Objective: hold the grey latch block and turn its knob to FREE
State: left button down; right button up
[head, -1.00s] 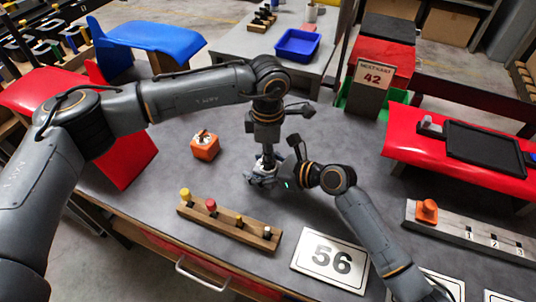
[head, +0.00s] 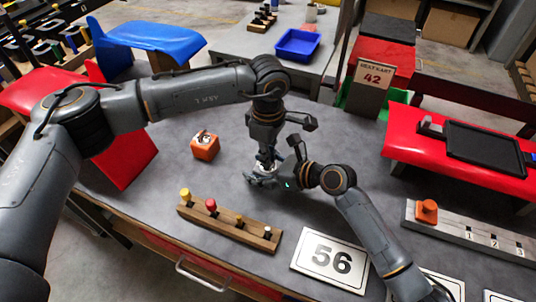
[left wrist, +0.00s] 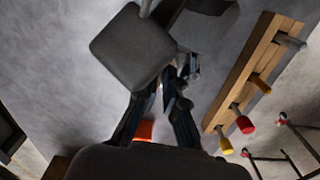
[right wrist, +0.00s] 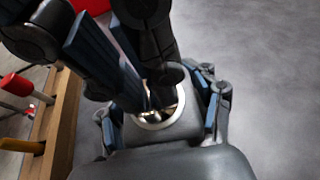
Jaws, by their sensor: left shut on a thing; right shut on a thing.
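The grey latch block (right wrist: 190,133) is in the right wrist view, between the fingers of my right gripper (right wrist: 160,125), which is shut on it. A pale ring (right wrist: 152,125) surrounds its knob on top. My left gripper (right wrist: 148,98) reaches down and is shut on the knob, which its fingers mostly hide. In the head view my left gripper (head: 266,160) stands over my right gripper (head: 264,178), and the block is nearly hidden between them. In the left wrist view the left fingers (left wrist: 165,90) point at the block. I cannot read any knob marking.
An orange block (head: 205,148) with a knob stands left of the grippers. A numbered grey strip (head: 470,235) with an orange piece (head: 427,211) is at right.

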pick_arm(q)
jog(key=shift+d, duration=0.1)
pick_arm(e)
jog(key=shift+f, duration=0.15)
pick_arm(q)
jog(key=c, duration=1.7)
grip_release()
pick_arm(e)
jog(key=shift+s, duration=0.1)
pick_arm(q)
notch_tip(320, 180, up, 12)
jog(key=shift+r, duration=0.1)
pick_arm(e)
jog(key=o, duration=1.4)
